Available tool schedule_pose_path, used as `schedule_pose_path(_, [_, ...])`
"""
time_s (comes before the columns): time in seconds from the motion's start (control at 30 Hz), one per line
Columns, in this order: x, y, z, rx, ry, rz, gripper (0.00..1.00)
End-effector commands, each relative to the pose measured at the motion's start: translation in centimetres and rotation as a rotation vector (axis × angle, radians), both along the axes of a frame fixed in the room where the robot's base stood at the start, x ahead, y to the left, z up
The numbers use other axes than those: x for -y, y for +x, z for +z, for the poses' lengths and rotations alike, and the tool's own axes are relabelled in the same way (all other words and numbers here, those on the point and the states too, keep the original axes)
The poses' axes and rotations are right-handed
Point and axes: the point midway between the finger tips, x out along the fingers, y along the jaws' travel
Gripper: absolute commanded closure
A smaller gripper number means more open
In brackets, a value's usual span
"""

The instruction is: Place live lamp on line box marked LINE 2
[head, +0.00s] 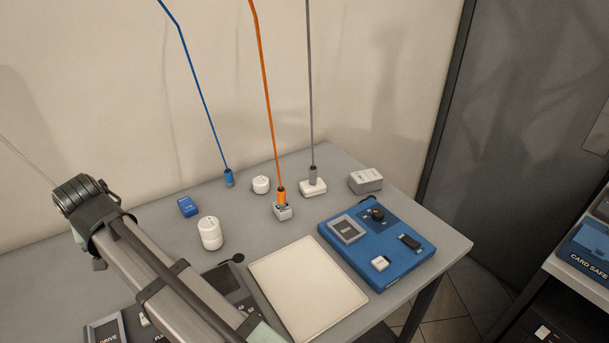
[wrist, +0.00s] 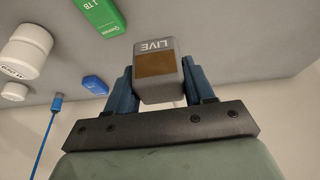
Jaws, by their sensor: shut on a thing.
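My gripper (wrist: 162,90) is shut on the live lamp (wrist: 153,65), a small grey block with an amber-brown window and the word LIVE, in the wrist view. The block is between the two blue fingers. The gripper and lamp do not show in the head view. In the head view, a small grey box (head: 283,212) has the orange line at its top, and a white box (head: 313,188) has the grey line. The blue line's end (head: 228,178) stands at the back left. I cannot read LINE 2 on any box.
A grey block (head: 366,181), a white round piece (head: 261,185), a white cylinder (head: 210,234) and a blue block (head: 187,206) stand on the table. A cream pad (head: 308,286) and blue panel (head: 350,262) lie at the front. A green 1 TB block (wrist: 102,14) shows in the wrist view.

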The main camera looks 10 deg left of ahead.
Motion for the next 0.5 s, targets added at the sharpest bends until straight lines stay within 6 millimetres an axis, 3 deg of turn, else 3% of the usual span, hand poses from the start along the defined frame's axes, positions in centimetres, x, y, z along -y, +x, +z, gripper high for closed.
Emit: schedule_pose_path(0.5, [9.2, 15.3, 0.4, 0.000, 0.001, -0.236, 0.78])
